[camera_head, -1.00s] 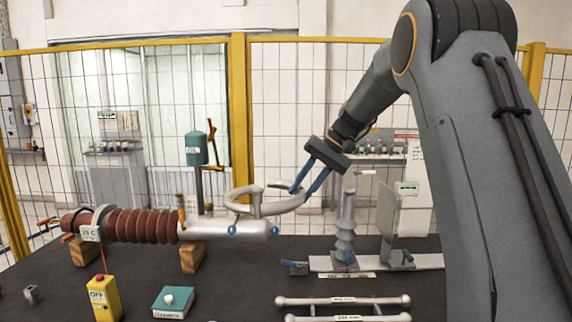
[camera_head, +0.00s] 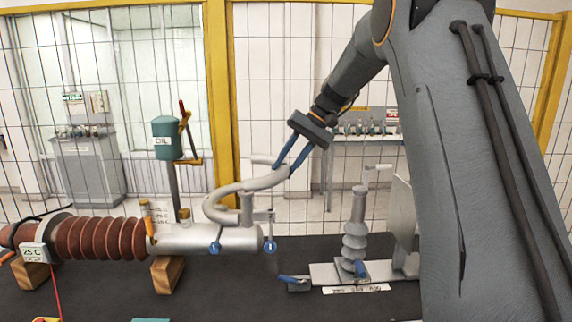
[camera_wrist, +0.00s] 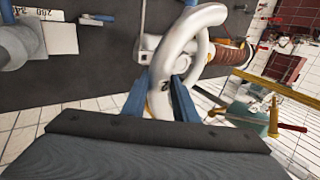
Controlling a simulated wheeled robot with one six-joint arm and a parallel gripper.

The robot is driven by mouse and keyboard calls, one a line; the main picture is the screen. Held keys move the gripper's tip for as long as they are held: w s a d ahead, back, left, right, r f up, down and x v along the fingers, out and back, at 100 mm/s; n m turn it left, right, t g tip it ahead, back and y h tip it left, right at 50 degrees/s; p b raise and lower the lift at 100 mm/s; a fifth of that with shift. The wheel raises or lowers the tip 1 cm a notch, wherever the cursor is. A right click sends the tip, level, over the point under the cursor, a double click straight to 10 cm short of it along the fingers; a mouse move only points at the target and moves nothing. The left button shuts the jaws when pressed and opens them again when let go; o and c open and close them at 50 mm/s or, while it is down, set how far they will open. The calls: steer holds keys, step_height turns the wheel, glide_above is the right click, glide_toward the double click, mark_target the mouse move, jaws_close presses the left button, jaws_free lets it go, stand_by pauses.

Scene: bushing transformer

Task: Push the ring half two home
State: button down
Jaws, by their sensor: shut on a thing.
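A pale grey curved tube, the ring half two (camera_head: 265,182), is between the blue fingers of my gripper (camera_head: 287,162). The wrist view shows it with a dark "2" (camera_wrist: 165,87) near the fingertips of my gripper (camera_wrist: 168,92). It stands tilted over the silver end (camera_head: 200,238) of the bushing, which lies level with a brown ribbed body (camera_head: 100,238). A second curved tube length (camera_wrist: 205,50) runs beside it; whether the two touch or join is unclear. Blue-headed fasteners (camera_head: 215,248) show at the silver end.
A green oil container (camera_head: 166,138) on a post stands behind the bushing. A grey ribbed post (camera_head: 354,235) on a pale plate stands to the right. Wooden blocks (camera_head: 167,274) support the bushing. A yellow-framed mesh fence (camera_head: 217,100) is behind.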

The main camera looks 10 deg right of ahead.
steer(key=shift+s+a, duration=0.1)
steer(key=shift+f, duration=0.25)
steer(key=shift+f+b, duration=1.3)
steer(key=shift+f, duration=1.35)
steer(key=shift+f+b, duration=0.5)
steer(key=shift+f, duration=1.4)
steer(key=c, duration=1.3)
jaws_free()
steer(key=shift+c, duration=0.2)
steer(key=b+v, duration=0.2)
steer(key=v, duration=0.5)
steer(key=shift+d+r, duration=0.25)
steer(key=shift+r, duration=0.05)
steer(key=shift+s, duration=0.1)
